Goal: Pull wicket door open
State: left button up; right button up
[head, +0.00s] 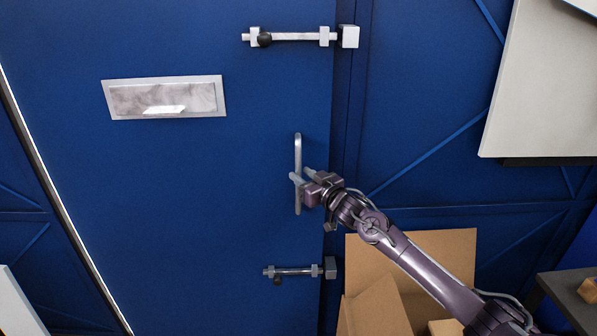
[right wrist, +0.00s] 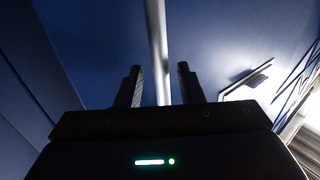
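The blue wicket door (head: 190,190) fills the left and middle of the head view and looks shut in its frame, apart from a bright line along its left edge. Its vertical metal handle (head: 298,150) is near the door's right edge. My right gripper (head: 301,176) is at the handle, and in the right wrist view (right wrist: 160,85) its two fingers stand apart, with the handle bar (right wrist: 158,45) running between them. Gaps show on both sides of the bar, so the fingers are not closed on it. My left gripper is not in view.
An upper bolt (head: 290,37) and a lower bolt (head: 295,271) sit at the door's right edge. A plate (head: 165,97) is on the door. An open cardboard box (head: 440,252) stands below my right arm. A grey table (head: 565,290) is at the lower right.

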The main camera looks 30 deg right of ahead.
jog(key=shift+w+a, duration=0.1)
jog(key=shift+w, duration=1.1)
grip_shut()
